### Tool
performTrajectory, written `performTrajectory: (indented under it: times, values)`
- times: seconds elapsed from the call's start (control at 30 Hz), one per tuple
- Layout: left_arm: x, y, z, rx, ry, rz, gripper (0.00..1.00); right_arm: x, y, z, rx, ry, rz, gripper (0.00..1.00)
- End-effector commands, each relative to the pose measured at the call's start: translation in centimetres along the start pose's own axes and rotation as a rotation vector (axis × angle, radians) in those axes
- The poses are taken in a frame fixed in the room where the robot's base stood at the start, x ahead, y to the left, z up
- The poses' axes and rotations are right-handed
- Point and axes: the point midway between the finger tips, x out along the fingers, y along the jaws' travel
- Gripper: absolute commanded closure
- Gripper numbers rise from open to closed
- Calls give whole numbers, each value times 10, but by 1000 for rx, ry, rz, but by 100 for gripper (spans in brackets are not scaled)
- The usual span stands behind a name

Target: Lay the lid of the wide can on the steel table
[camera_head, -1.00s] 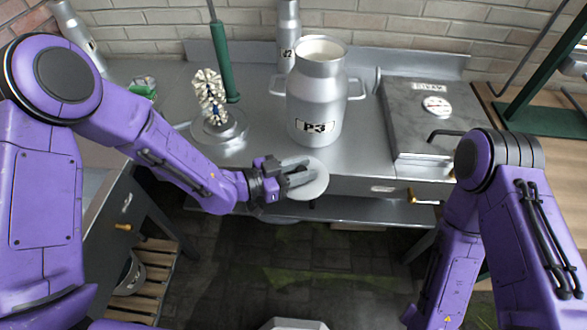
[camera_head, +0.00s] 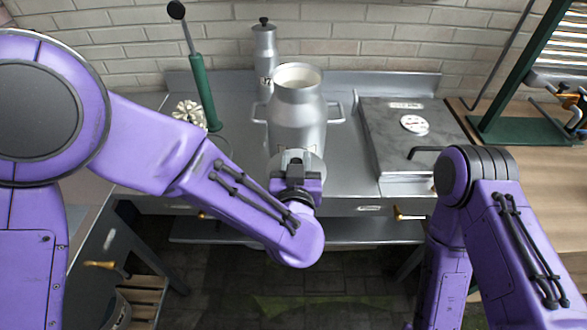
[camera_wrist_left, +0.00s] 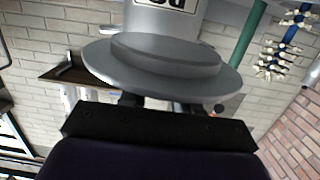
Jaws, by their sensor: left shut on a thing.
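The wide can (camera_head: 298,122) is a steel churn with two side handles. It stands upright on the steel table (camera_head: 350,160), its mouth open with white contents showing. My left gripper (camera_head: 296,168) points away from me in front of the can and is shut on the round grey lid (camera_head: 284,160). The lid's disc and raised middle show in the left wrist view (camera_wrist_left: 165,65), with the can's labelled wall (camera_wrist_left: 165,20) behind. In the head view the gripper partly covers the lid, and both hide the can's lower front. My right gripper is out of view.
A slim can (camera_head: 264,55) stands behind the wide can. A green post (camera_head: 204,92) and a pale knobbly object (camera_head: 188,113) are at left. A steel box with a gauge (camera_head: 413,150) takes up the right. Bare tabletop lies between box and can.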

Motion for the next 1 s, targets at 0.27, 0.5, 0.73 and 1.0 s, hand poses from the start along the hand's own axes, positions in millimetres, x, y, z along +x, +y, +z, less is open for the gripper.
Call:
performTrajectory:
  times: [0.27,0.5,0.73,1.0]
  values:
    - [-2,-10,14,33,-1,198,100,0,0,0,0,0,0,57]
    - [-4,-21,34,72,-1,488,100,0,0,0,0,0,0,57]
    - [-6,-30,51,106,0,741,100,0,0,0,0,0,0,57]
    - [-9,-41,72,152,2,1046,100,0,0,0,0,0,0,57]
